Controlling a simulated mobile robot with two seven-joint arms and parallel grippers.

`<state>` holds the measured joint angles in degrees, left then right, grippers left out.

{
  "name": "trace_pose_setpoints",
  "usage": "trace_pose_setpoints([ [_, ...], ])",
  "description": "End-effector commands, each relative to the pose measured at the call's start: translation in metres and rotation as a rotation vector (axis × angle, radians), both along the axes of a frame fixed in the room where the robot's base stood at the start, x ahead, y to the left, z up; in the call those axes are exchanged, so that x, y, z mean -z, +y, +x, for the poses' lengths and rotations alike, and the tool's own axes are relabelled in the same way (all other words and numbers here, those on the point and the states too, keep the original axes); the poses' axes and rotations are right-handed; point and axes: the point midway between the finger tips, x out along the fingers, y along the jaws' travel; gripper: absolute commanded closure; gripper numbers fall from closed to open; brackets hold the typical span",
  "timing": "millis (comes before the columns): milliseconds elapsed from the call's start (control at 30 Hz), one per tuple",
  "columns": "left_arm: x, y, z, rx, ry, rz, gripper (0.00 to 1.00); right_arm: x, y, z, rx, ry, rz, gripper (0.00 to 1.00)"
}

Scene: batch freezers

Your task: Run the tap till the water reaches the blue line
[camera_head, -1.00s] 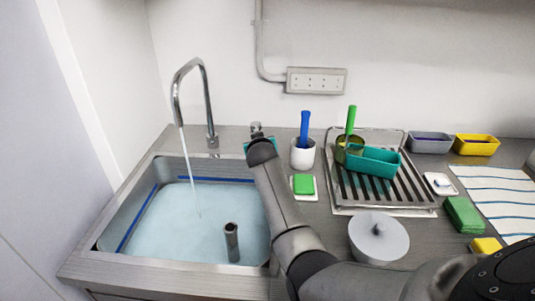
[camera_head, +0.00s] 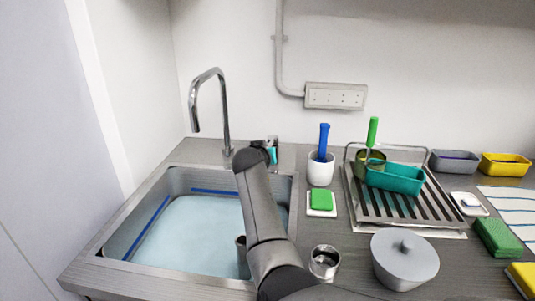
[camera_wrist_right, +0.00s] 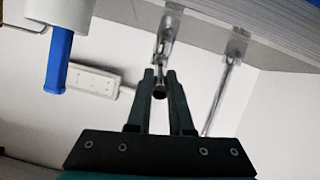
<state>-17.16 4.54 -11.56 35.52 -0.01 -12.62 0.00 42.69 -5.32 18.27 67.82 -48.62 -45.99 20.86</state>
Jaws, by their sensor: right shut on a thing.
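The steel tap (camera_head: 222,110) arches over the sink (camera_head: 110,255). No stream shows from its spout. Pale blue water (camera_head: 190,232) fills much of the basin. Its surface lies close to the blue line (camera_head: 222,192), seemingly just under it, on the back and left walls. My right arm reaches across the sink's right side to the tap lever (camera_wrist_right: 160,92) behind it. In the right wrist view my right gripper (camera_wrist_right: 160,80) is shut on the lever. In the head view my arm hides most of that grip. My left gripper is not in view.
A dark standpipe (camera_head: 241,258) rises from the water, partly behind my arm. Right of the sink are a white cup with a blue brush (camera_head: 320,170), a green sponge (camera_head: 321,199), a metal cup (camera_head: 324,263), a lidded grey pot (camera_head: 404,262) and a dish rack (camera_head: 405,210).

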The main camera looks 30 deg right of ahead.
Motion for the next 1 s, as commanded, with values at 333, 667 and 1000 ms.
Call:
trace_pose_setpoints([
  [333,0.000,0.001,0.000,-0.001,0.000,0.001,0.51,0.000,0.001,0.000,-0.001,0.001,0.003,0.58],
  [667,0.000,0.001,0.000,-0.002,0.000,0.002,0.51,0.000,0.001,0.000,-0.001,0.001,0.001,0.51],
  [1000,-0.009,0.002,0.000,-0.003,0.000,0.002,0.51,-0.011,0.017,-0.019,-0.001,-0.001,0.004,0.51],
])
